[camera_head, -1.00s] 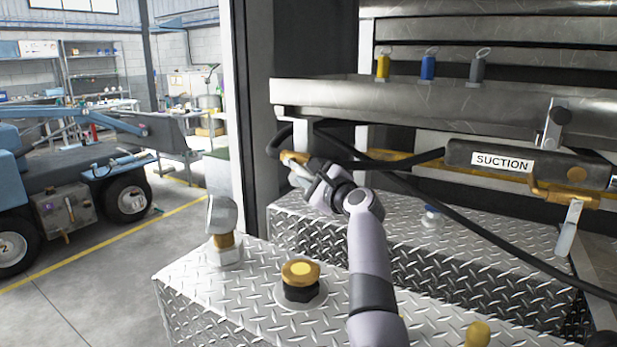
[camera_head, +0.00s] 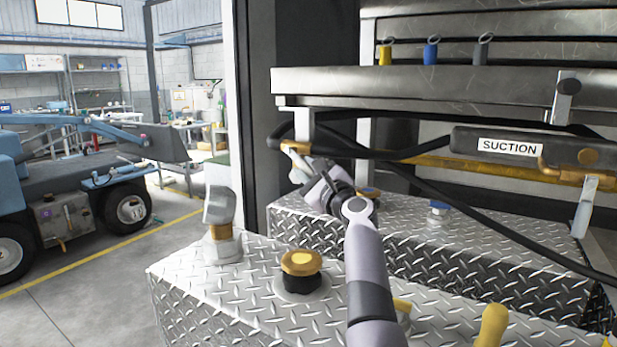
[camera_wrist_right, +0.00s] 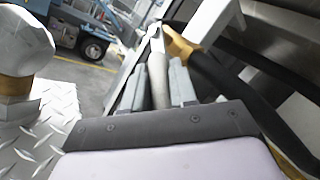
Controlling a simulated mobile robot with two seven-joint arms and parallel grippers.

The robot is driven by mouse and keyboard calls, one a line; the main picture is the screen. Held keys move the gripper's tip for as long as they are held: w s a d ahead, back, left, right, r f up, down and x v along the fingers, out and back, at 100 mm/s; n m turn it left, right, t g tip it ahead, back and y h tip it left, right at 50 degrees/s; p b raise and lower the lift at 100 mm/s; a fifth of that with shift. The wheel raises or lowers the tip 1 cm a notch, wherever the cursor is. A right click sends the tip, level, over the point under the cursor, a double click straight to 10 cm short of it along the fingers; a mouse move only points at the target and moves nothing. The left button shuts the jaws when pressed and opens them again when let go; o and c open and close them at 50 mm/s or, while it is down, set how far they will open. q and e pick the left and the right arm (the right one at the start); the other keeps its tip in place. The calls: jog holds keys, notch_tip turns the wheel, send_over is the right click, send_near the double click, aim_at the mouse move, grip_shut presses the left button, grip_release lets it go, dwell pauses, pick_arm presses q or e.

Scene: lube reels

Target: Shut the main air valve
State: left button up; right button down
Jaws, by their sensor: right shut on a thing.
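The air valve shows in the head view as a brass fitting (camera_head: 297,147) at the end of a black hose, below the left end of the metal shelf. Its pale metal lever (camera_wrist_right: 157,68) shows in the right wrist view, running from the brass body (camera_wrist_right: 180,45) down between the two grey fingers. My right gripper (camera_wrist_right: 160,84) is shut on this lever. In the head view the right gripper (camera_head: 299,172) is just below the brass fitting, and the lever is mostly hidden by it. My left gripper is not in view.
A second valve (camera_head: 575,170) with a hanging lever is beside the SUCTION label (camera_head: 509,147) at the right. A brass-topped cap (camera_head: 301,270) and a grey-headed fitting (camera_head: 222,225) stand on the tread-plate box (camera_head: 190,285). Black hoses (camera_head: 480,225) cross behind my arm.

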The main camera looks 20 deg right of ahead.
aim_at(311, 172)
jog(key=shift+r, duration=0.2)
jog(key=c, duration=1.3)
grip_release()
jog(key=o, duration=0.3)
jog(key=shift+f, duration=0.1)
jog(key=shift+p+v, duration=0.75)
jog(key=shift+v, duration=0.1)
jog(key=p+v, duration=0.2)
jog(key=v, duration=0.2)
jog(key=shift+s+f, duration=0.1)
jog(key=shift+s, duration=0.55)
